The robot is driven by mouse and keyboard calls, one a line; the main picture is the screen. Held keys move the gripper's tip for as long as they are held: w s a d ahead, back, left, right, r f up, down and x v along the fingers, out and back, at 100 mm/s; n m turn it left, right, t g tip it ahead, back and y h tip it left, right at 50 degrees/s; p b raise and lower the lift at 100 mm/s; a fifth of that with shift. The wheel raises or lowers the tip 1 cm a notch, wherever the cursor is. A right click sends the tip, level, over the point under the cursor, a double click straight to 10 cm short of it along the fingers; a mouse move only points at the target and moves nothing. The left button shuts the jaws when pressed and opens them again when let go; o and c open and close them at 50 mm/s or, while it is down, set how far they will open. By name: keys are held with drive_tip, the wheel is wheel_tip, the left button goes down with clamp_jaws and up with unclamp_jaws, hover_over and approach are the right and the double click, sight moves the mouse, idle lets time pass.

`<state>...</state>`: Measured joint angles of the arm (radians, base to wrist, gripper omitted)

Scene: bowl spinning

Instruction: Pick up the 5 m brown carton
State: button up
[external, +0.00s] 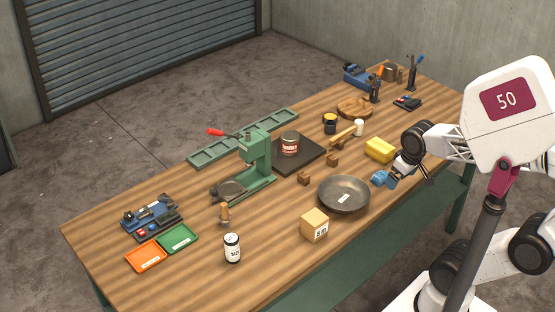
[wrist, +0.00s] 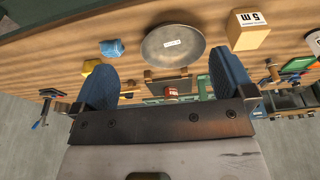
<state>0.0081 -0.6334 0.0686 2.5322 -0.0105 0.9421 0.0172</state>
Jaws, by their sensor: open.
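The brown carton (external: 314,225) is a small tan box with a white label. It stands on the table near the front edge, in front of a grey metal pan. In the wrist view the carton (wrist: 248,29) is at the upper right, its "5 M" label upside down, beyond the right finger. My gripper (external: 408,176) is at the right front of the table, well apart from the carton. In the wrist view my gripper (wrist: 163,68) has its two blue fingers wide apart with nothing held between them.
The pan (external: 344,194) stands between my gripper and the carton. A blue object (external: 379,178) and a yellow block (external: 380,150) are close to my gripper. A white jar (external: 232,248) stands left of the carton, and a green press (external: 255,160) behind.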

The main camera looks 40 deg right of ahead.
idle(0.4)
drive_tip(key=m+g+y, duration=0.2)
drive_tip(key=m+y, duration=1.1)
drive_tip(key=m, duration=0.4)
approach(322, 213)
drive_tip(key=x, duration=0.5)
drive_tip(key=shift+s+a, duration=0.1)
drive_tip(key=shift+s, duration=0.2)
drive_tip(key=shift+w+f+m+y, duration=0.25)
drive_tip(key=shift+w+m+y, duration=0.2)
drive_tip(key=shift+m, duration=0.25)
drive_tip(key=shift+a, duration=0.1)
drive_tip(key=shift+x, duration=1.25)
drive_tip(key=shift+a, duration=0.1)
